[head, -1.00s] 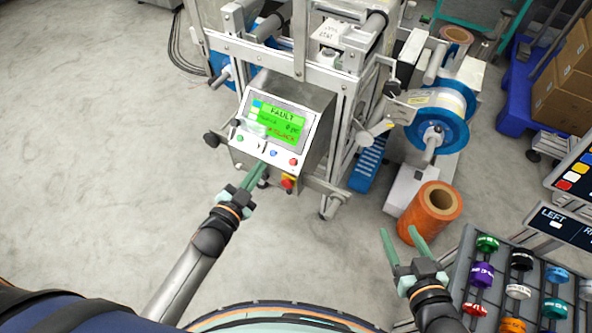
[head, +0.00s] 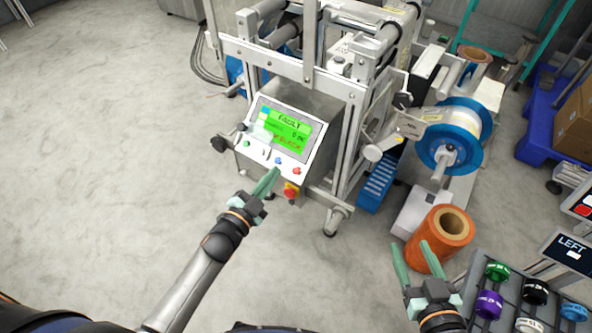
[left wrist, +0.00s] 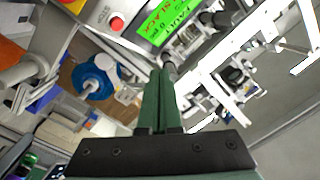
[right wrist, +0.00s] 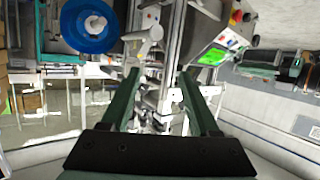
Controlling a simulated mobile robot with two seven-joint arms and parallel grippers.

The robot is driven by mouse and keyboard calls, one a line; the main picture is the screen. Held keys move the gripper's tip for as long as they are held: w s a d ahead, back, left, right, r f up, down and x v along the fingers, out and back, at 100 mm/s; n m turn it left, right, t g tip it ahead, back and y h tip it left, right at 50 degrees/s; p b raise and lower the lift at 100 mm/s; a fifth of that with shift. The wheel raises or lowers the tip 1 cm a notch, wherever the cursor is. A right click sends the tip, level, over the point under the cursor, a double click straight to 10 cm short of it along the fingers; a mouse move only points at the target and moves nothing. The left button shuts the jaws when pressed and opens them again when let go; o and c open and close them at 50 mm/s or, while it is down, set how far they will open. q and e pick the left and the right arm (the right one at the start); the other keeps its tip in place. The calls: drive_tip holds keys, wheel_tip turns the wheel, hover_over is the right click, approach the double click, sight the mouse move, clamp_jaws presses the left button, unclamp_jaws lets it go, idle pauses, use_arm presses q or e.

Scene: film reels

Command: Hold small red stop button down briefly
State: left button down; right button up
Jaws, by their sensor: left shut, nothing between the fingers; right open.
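The small red stop button (head: 297,170) sits at the right end of the button row on the sloped control panel (head: 262,160). It also shows in the left wrist view (left wrist: 116,23), up and left of the fingertips. My left gripper (head: 276,171) is shut and empty. Its tips appear just left of the red button and below the blue button (head: 278,160) in the head view, apparently short of the panel. In the left wrist view its fingers (left wrist: 161,72) point toward the panel, apart from the button. My right gripper (head: 411,248) is open and empty, beside the orange roll.
A larger red emergency knob on yellow (head: 291,190) is just below the stop button. The screen (head: 284,129) reads FAULT. An orange roll (head: 440,240) stands on the floor near my right gripper. A rack of coloured reels (head: 490,303) is lower right. Floor left of the machine is clear.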

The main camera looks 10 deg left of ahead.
sight(297, 171)
wheel_tip(297, 171, up, 15)
drive_tip(key=w+n+t+y+b, duration=0.1)
drive_tip(key=n+t+y+b, duration=0.2)
drive_tip(key=t, duration=0.3)
use_arm(q)
drive_tip(key=shift+w+d+f+b, duration=0.35)
drive_tip(key=shift+w+f+b, duration=0.5)
drive_tip(key=shift+w+f, duration=0.2)
drive_tip(key=shift+w+d+f+b, duration=0.35)
drive_tip(key=shift+w+f+b, duration=0.55)
drive_tip(key=shift+f, duration=0.1)
drive_tip(key=shift+w+d+f+b, duration=0.35)
drive_tip(key=shift+w+f+b, duration=0.45)
drive_tip(key=shift+w+f, duration=0.25)
use_arm(e)
drive_tip(key=s+a+r+n+t+y, duration=0.2)
drive_tip(key=s+r+n+y, duration=0.3)
drive_tip(key=r+y, duration=0.3)
drive_tip(key=shift+s+r+n, duration=0.25)
drive_tip(key=shift+s+n, duration=0.15)
drive_tip(key=shift+s, duration=0.2)
use_arm(q)
drive_tip(key=shift+s, duration=0.1)
use_arm(e)
drive_tip(key=shift+a, duration=0.1)
use_arm(q)
drive_tip(key=shift+w+d+f+b, duration=0.1)
drive_tip(key=shift+w+f+b, duration=0.2)
use_arm(e)
drive_tip(key=shift+f, duration=0.35)
